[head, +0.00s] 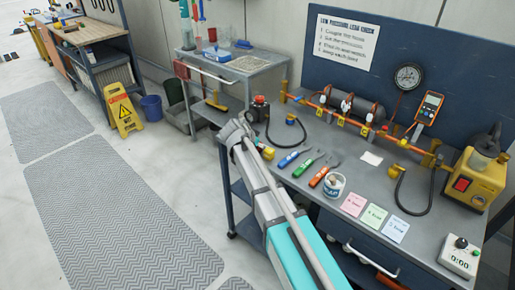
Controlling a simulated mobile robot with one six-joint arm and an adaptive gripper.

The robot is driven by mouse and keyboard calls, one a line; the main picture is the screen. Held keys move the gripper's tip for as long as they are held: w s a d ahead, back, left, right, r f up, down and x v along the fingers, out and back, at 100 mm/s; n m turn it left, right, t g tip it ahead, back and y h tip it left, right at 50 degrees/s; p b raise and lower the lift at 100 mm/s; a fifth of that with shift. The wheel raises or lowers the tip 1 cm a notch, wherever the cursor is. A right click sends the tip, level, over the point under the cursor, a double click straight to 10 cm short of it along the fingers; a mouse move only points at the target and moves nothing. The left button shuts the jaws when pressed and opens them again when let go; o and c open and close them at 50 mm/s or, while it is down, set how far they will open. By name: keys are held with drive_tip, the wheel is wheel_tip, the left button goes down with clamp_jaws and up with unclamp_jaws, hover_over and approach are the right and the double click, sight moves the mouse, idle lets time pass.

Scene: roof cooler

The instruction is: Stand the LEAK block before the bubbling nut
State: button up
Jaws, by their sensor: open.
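The pipe manifold (345,120) runs along the back of the grey bench, with several brass fittings and red-handled valves. Small yellow tags hang along it. I cannot tell which nut is bubbling; no bubbles are clear at this size. I cannot pick out a block marked LEAK. A small white flat piece (372,158) lies on the bench in front of the pipe, with no readable marking. My arm reaches up from the bottom edge and bends at the bench's left end. My gripper cannot be made out.
Black hoses loop near both pipe ends. A wet-floor sign (123,110) stands on the floor at left.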

clamp_jaws()
idle(0.3)
drive_tip(key=shift+r, duration=0.1)
wheel_tip(320, 180, up, 3)
drive_tip(key=p, duration=0.3)
drive_tip(key=shift+f, duration=0.2)
drive_tip(key=s+d+r+p, duration=0.3)
drive_tip(key=s+r+p, duration=0.7)
drive_tip(key=s, duration=0.3)
drive_tip(key=shift+s+d, duration=0.25)
drive_tip(key=shift+d, duration=0.1)
drive_tip(key=shift+r, duration=0.1)
